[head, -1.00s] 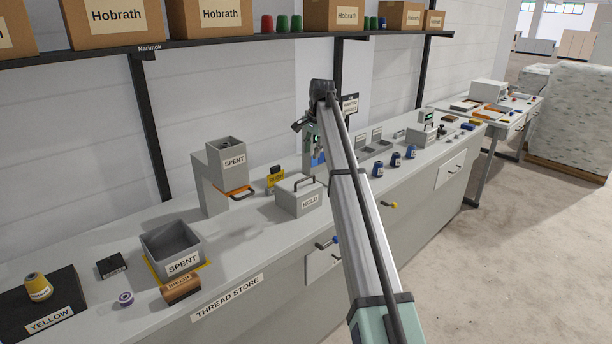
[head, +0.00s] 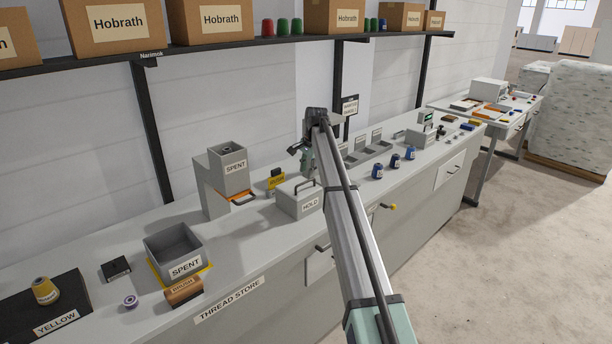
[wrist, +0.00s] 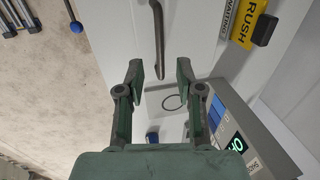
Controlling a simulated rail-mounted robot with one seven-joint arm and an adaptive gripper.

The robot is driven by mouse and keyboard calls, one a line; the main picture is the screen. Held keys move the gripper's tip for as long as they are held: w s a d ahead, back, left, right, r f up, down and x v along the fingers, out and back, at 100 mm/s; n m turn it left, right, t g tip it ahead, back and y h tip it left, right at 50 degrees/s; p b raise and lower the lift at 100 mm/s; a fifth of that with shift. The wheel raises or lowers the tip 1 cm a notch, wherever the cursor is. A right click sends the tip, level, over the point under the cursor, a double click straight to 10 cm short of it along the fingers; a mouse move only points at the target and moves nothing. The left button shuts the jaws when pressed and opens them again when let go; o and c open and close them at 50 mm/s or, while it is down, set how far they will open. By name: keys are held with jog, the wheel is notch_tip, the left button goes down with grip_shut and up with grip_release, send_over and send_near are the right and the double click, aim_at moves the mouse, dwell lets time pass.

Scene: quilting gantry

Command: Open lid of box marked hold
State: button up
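The grey box marked HOLD (head: 299,204) stands on the bench in the head view, its lid (head: 296,186) shut and a dark bar handle (head: 304,184) on top. In the wrist view the pale lid (wrist: 185,30) and its dark handle (wrist: 158,42) lie beyond the fingertips. My gripper (wrist: 160,72) is open and empty, its two fingers apart and the handle roughly in line with the gap. I see no contact with the handle. In the head view my arm partly hides the gripper, just behind and above the box.
A yellow RUSH sign (head: 277,179) stands close behind the box. A device with a green display (wrist: 236,144) shows in the wrist view. Blue spools (head: 378,172) stand to the right.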

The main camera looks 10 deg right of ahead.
aim_at(306, 182)
jog(key=shift+w+a+f+p, duration=0.15)
jog(key=shift+f+p, duration=0.1)
jog(key=shift+f, duration=0.85)
jog(key=shift+w+a+f+p, duration=0.15)
jog(key=shift+f+p, duration=0.1)
jog(key=shift+f, duration=0.8)
grip_shut()
